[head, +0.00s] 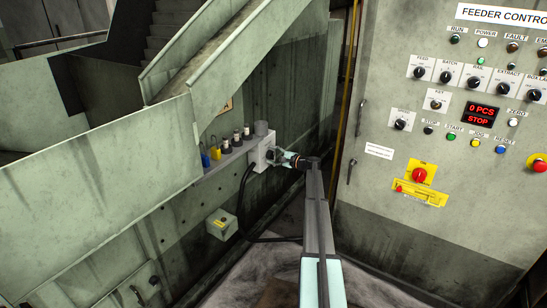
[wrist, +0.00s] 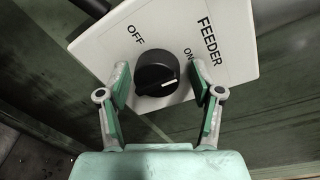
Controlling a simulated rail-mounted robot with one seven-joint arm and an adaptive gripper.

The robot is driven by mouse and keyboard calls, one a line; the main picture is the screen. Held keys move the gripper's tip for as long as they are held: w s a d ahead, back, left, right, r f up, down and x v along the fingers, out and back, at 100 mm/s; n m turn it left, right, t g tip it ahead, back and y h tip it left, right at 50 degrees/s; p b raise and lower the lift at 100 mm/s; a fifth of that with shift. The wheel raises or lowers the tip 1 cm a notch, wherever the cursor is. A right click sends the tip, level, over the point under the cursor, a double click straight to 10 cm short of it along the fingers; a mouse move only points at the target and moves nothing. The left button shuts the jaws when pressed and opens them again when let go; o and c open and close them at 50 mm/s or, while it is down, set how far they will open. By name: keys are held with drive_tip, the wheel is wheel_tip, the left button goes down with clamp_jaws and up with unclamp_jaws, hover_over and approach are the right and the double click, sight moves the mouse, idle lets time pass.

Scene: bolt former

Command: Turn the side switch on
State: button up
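The side switch is a black rotary knob (wrist: 150,76) on a light plate (wrist: 238,42) marked FEEDER, OFF and ON in the wrist view. Its white mark is on the lower right of the knob, nearer the ON label than the OFF label. In the head view the switch box (head: 261,153) is a small pale box on the green machine wall. My gripper (wrist: 159,77) is open, with one finger on each side of the knob and gaps visible beside it. In the head view my gripper (head: 283,157) is in front of the box, hiding part of it.
The feeder control panel (head: 420,215) with many knobs and buttons stands at the right. A ledge (head: 215,160) with small bottles and a padlock is left of the switch box. A yellow-labelled box (head: 222,224) and a black cable (head: 243,205) are below.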

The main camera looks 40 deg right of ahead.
drive_tip(key=shift+s, duration=0.25)
drive_tip(key=f+v, duration=0.1)
drive_tip(key=v, duration=1)
drive_tip(key=shift+s+d+r, duration=0.2)
drive_tip(key=shift+s+r, duration=0.1)
drive_tip(key=shift+r, duration=0.25)
